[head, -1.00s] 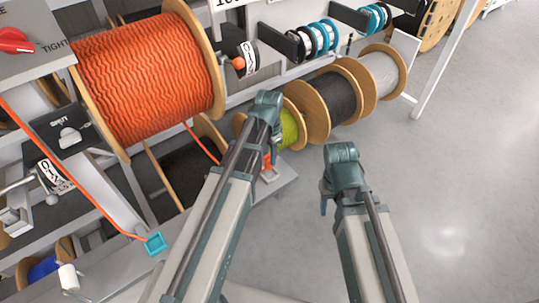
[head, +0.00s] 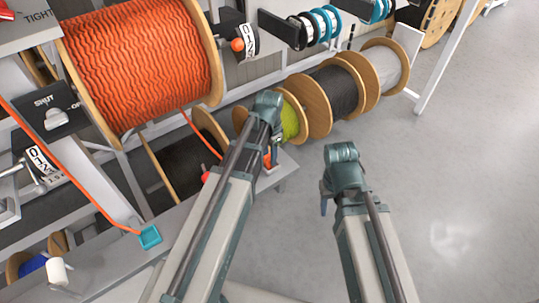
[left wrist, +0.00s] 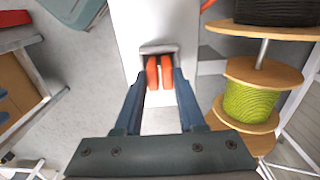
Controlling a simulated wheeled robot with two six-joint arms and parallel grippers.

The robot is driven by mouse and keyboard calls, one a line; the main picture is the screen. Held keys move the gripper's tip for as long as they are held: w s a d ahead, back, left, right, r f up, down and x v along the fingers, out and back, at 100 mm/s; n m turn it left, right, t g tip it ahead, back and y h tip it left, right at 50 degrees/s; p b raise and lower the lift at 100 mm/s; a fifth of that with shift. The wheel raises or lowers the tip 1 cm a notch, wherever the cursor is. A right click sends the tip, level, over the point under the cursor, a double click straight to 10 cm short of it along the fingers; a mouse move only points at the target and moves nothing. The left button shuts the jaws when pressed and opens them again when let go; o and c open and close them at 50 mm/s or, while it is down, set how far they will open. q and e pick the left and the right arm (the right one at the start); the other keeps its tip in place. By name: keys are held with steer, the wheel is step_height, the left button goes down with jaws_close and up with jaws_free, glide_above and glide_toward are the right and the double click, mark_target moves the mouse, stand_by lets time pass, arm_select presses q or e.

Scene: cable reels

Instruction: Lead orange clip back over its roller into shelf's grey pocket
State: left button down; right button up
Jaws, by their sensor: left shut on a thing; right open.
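My left gripper (head: 268,158) is shut on the orange clip (left wrist: 159,72), whose two prongs show between the blue fingertips in the left wrist view. The clip lies right at a grey bracket-like pocket (left wrist: 158,49) on the pale shelf (left wrist: 150,20); I cannot tell whether it is inside. In the head view, the clip is mostly hidden by my left arm at the shelf's right end (head: 284,175). Orange cable (head: 203,135) runs down from the large orange reel (head: 140,65) and passes behind my arm. The roller is not clearly visible. My right gripper (head: 325,203) is open and empty over the floor.
A teal block (head: 150,237) with an orange cable leading to it sits on the shelf at left. Yellow-green (head: 289,120), black (head: 333,92) and white (head: 380,75) reels stand behind my left gripper. The grey floor (head: 460,170) at right is clear.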

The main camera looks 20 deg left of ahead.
arm_select(q)
steer(key=shift+c, duration=2.1)
jaws_free()
steer(key=shift+r, duration=0.15)
step_height(320, 180, up, 14)
steer(key=p, duration=1.3)
steer(key=shift+f+p, duration=0.2)
steer(key=shift+p, duration=0.2)
steer(key=s+d+n+y, duration=0.1)
steer(key=s+d+n, duration=0.2)
steer(key=s+d, duration=0.7)
steer(key=s+b, duration=0.1)
steer(key=s, duration=0.3)
steer(key=shift+s+d+f+n, duration=0.2)
steer(key=shift+d+f+n, duration=0.05)
steer(key=shift+f+n, duration=0.15)
